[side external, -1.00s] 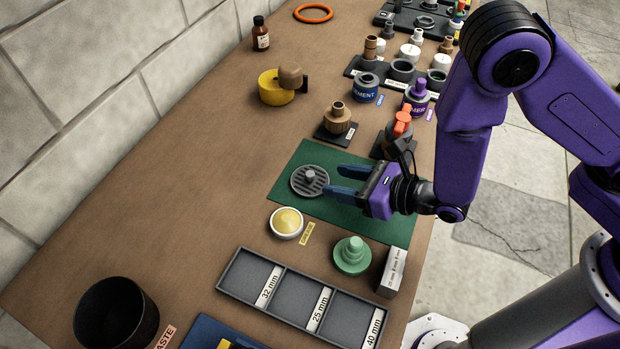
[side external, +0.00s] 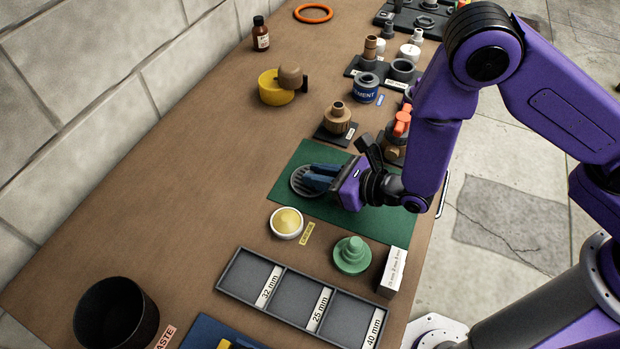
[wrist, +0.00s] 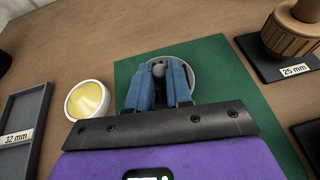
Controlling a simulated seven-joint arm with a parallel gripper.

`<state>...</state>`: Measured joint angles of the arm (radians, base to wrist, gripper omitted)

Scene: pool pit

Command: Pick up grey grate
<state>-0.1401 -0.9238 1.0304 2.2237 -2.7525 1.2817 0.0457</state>
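The grey grate (side external: 298,184) is a round slotted disc with a central knob, lying on the green mat (side external: 380,222). In the wrist view its pale rim (wrist: 190,72) shows around my fingertips, and the grey knob (wrist: 158,70) sits between them. My gripper (side external: 318,177) reaches over the grate from the right with its blue fingers drawn close together, one on each side of the knob. In the wrist view my gripper (wrist: 159,77) looks closed on the knob. The fingers hide much of the disc.
A white dish of yellow paste (side external: 287,222), a green stepped piece (side external: 352,255) and a labelled grey tray (side external: 232,285) stand in front of the mat. Brown fittings (side external: 338,119) and an orange-handled valve (side external: 401,122) stand behind it. The table left of the mat is clear.

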